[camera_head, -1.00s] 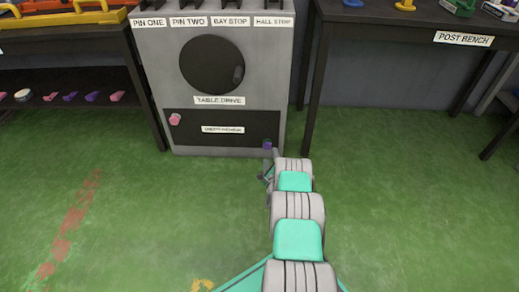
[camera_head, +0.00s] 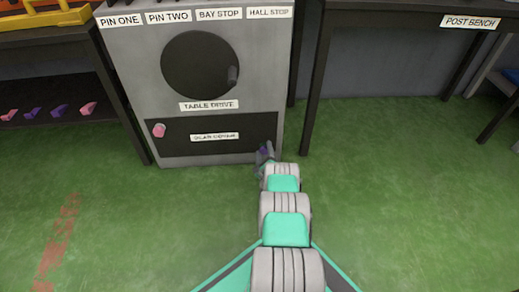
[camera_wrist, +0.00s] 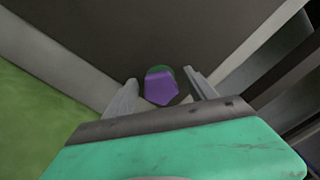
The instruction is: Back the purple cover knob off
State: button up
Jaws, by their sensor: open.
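The purple cover knob (camera_wrist: 161,88) shows in the wrist view as a faceted purple piece with a green edge behind it, against the dark cover panel. My gripper (camera_wrist: 160,92) is open, with one finger to each side of the knob; I cannot tell whether either finger touches it. In the head view my gripper (camera_head: 265,152) is at the lower right corner of the dark cover (camera_head: 180,142), and the knob is mostly hidden there. A pink knob (camera_head: 158,130) sits at the cover's left end.
The grey cabinet (camera_head: 130,70) carries a round black table drive wheel (camera_head: 200,65) above the cover. A dark shelf with several small pink and purple pieces (camera_head: 45,110) stands at left. The post bench (camera_head: 400,25) stands at right. The green floor (camera_head: 400,200) is clear.

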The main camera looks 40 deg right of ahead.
jog(key=shift+w+d, duration=0.2)
jog(key=shift+w, duration=0.05)
jog(key=shift+w+a, duration=0.1)
jog(key=shift+a, duration=0.05)
jog(key=shift+c, duration=0.3)
jog(key=c, duration=1.3)
jog(key=shift+n, duration=0.3)
